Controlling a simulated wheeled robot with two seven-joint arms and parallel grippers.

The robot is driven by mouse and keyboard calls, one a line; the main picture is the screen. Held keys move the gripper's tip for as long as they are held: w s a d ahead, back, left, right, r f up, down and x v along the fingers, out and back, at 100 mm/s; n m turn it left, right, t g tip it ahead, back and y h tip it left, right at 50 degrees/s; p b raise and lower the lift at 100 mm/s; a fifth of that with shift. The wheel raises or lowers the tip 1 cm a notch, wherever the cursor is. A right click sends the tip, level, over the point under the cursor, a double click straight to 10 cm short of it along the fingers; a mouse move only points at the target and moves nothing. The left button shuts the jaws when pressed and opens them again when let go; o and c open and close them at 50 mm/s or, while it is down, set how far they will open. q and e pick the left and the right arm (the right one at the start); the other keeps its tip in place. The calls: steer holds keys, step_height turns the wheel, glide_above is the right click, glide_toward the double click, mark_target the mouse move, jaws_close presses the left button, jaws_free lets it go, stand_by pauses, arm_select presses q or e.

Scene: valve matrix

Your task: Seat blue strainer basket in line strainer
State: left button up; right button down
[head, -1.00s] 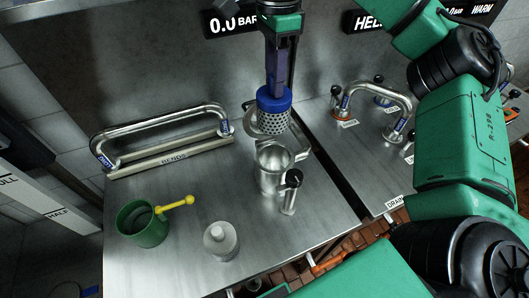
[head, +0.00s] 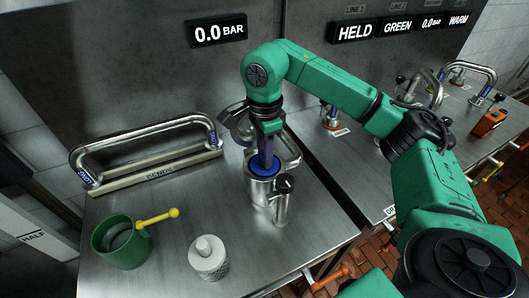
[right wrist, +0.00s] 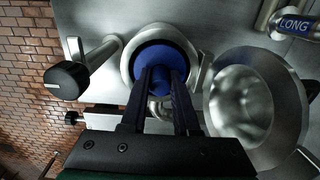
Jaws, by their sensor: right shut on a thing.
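The blue strainer basket (head: 262,167) is down in the mouth of the metal line strainer (head: 259,190). Its blue top shows inside the strainer's rim, and its perforated body is hidden. In the right wrist view the blue top (right wrist: 160,58) sits within the round metal rim (right wrist: 127,62). I cannot tell whether it is fully down. My right gripper (head: 266,158) points down from above and is shut on the blue middle of the basket; its fingers (right wrist: 160,85) also show in the right wrist view. My left gripper is not in view.
A black-knobbed handle (head: 283,185) is at the strainer's front right. A bends rack (head: 150,172) lies behind.

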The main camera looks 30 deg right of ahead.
steer(key=shift+f, duration=0.1)
steer(key=c, duration=0.7)
jaws_free()
steer(key=shift+o, duration=0.2)
step_height(320, 180, up, 12)
steer(key=p, duration=0.2)
steer(key=shift+r, duration=0.25)
